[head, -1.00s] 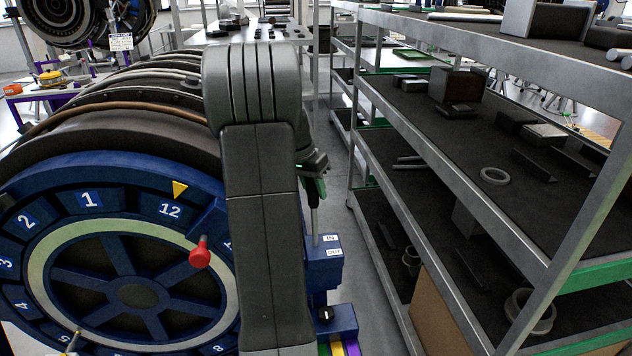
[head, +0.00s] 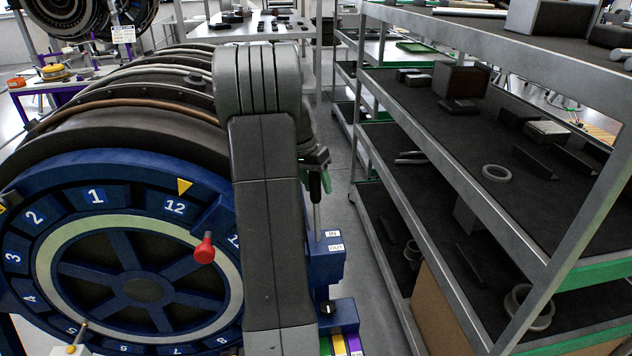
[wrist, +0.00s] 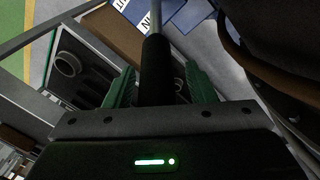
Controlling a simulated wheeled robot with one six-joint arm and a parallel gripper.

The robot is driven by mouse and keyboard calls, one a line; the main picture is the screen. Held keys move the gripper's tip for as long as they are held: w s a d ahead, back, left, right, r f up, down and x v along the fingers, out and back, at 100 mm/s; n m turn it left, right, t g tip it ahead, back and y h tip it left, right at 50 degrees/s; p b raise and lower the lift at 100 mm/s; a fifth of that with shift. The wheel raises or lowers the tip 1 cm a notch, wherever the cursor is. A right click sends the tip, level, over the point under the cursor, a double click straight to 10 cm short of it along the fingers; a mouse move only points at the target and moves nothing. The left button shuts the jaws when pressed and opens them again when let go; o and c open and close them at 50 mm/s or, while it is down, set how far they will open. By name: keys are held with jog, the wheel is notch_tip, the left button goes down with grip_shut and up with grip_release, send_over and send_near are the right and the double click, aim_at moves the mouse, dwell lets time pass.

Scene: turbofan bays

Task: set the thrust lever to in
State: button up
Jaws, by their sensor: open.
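The thrust lever (head: 317,217) is a thin pale rod with a dark grip, standing up from a blue box (head: 322,265) with white IN and OUT labels. In the head view its top is largely hidden by my gripper (head: 316,180). In the wrist view the black grip (wrist: 155,72) stands between the two green fingers of my gripper (wrist: 161,86). The fingers are open, one on each side of the grip, with gaps visible. The IN label (wrist: 150,22) shows at the top of the wrist view. The lever's exact position against the labels is hard to tell.
A blue numbered wheel (head: 110,280) with a red knob (head: 204,248) stands left of my arm, on the engine. A metal shelf rack (head: 440,160) with loose parts runs along the right. A narrow strip of clear floor (head: 350,270) lies between the box and the rack.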

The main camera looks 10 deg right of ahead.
jog(key=b+v, duration=0.2)
jog(key=v, duration=1.1)
jog(key=shift+a+r, duration=0.15)
jog(key=shift+r, duration=0.2)
jog(key=shift+f, duration=0.15)
jog(key=p+x, duration=0.2)
jog(key=x, duration=1.1)
jog(key=shift+d+f, duration=0.2)
jog(key=shift+f, duration=0.15)
jog(key=shift+s, duration=0.25)
jog(key=shift+w, duration=0.15)
